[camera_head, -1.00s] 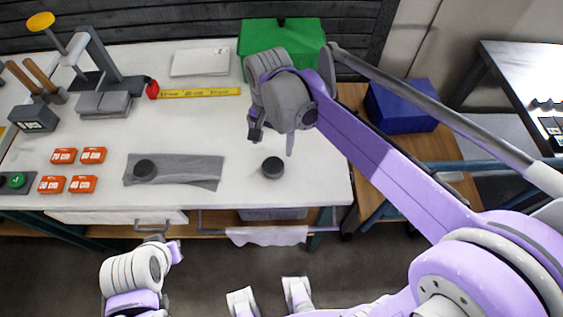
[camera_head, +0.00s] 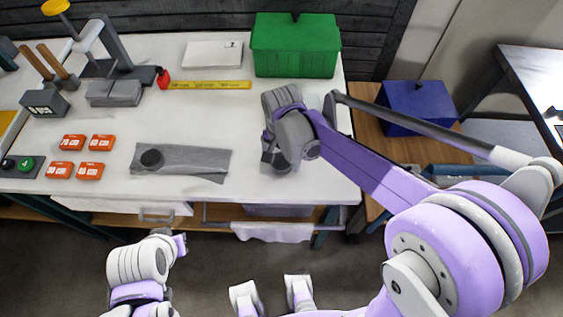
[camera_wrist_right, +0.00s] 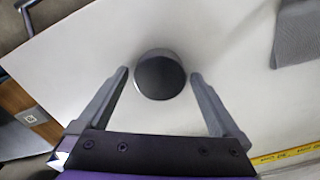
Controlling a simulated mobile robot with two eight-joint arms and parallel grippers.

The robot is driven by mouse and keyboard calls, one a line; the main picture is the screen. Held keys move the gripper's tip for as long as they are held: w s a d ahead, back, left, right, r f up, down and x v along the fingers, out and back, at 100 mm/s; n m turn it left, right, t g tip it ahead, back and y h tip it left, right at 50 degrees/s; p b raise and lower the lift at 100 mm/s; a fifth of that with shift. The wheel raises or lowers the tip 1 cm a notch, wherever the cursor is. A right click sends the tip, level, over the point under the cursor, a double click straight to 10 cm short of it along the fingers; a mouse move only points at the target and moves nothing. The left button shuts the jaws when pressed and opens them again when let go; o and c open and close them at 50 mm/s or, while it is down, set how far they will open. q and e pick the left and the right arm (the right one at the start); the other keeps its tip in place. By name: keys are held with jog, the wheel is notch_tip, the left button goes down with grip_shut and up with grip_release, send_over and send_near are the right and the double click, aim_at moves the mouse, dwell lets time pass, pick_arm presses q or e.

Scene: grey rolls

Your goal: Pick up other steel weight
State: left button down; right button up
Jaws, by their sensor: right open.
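One dark steel weight (camera_wrist_right: 160,76) stands on the white table; in the right wrist view it sits between the fingertips of my right gripper (camera_wrist_right: 160,78), with a gap on each side. My right gripper (camera_head: 275,160) is open, low over the table's front right part, and hides this weight in the head view.
The white table (camera_head: 230,110) has free room around the right gripper. A green box (camera_head: 296,50) stands at the back right, a yellow ruler (camera_head: 210,85) lies mid-table. Orange boxes (camera_head: 90,171) are at the left. A blue box (camera_head: 415,107) stands beyond the right edge.

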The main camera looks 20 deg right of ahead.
grip_shut()
dwell(0.5)
